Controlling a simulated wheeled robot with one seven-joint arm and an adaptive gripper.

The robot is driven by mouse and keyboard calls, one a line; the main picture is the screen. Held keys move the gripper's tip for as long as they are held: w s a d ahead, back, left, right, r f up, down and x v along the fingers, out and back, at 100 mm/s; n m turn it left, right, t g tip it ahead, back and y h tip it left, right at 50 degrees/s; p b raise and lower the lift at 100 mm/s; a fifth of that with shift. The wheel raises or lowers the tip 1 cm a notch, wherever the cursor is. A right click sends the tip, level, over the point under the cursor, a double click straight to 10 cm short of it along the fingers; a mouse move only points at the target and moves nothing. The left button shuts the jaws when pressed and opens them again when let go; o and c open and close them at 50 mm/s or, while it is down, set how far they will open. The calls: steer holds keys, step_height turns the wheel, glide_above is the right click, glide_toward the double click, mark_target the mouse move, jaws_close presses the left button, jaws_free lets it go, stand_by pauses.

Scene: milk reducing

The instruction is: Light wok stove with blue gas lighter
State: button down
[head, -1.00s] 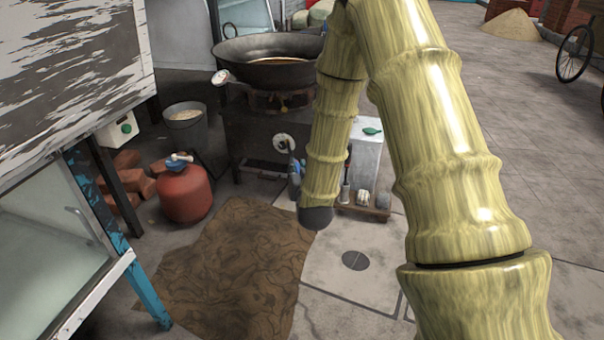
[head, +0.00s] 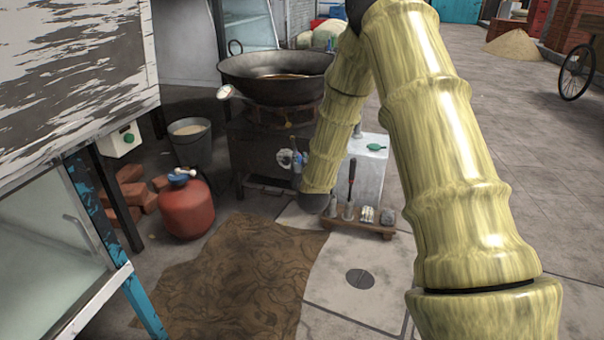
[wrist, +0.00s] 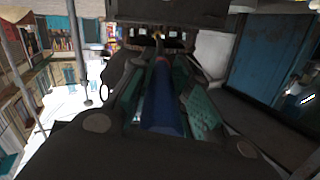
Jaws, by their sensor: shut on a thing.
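The wok stove (head: 262,150) is a dark metal box at the back centre with a large black wok (head: 275,75) on top. A round pale dial or opening (head: 285,158) shows on its front. My gripper (head: 298,163) is at the stove front beside this round part, mostly hidden behind my arm. In the wrist view my gripper (wrist: 160,75) is shut on the blue gas lighter (wrist: 163,112), held lengthwise between the green finger pads. I see no clear flame under the wok.
A red gas cylinder (head: 187,208) and a grey bucket (head: 190,143) stand left of the stove. A small wooden tray (head: 372,228) with tools lies right of it, before a pale box (head: 369,165). A brown mat (head: 230,275) covers the floor in front.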

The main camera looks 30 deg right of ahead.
mark_target(295, 147)
steer(key=x, duration=0.7)
steer(key=r+x, duration=0.1)
steer(key=x, duration=0.2)
steer(key=shift+w+d+p, duration=0.25)
steer(key=shift+w+p, duration=0.1)
steer(key=shift+w, duration=0.05)
steer(key=shift+w+d+r, duration=0.1)
steer(key=shift+w+d, duration=0.05)
steer(key=shift+w, duration=0.3)
stand_by(0.6)
steer(key=shift+d+r+p, duration=0.1)
steer(key=shift+r+p, duration=0.05)
steer(key=shift+p, duration=0.3)
stand_by(1.3)
steer(key=shift+f+p+v, duration=0.2)
steer(key=shift+p+v, duration=0.45)
steer(key=shift+v, duration=1)
steer(key=shift+f+p+v, duration=0.2)
steer(key=shift+p+v, duration=0.5)
steer(key=shift+v, duration=0.95)
steer(key=shift+f+p+v, duration=0.2)
steer(key=shift+p+v, duration=0.45)
steer(key=shift+v, duration=1)
steer(key=shift+f, duration=0.15)
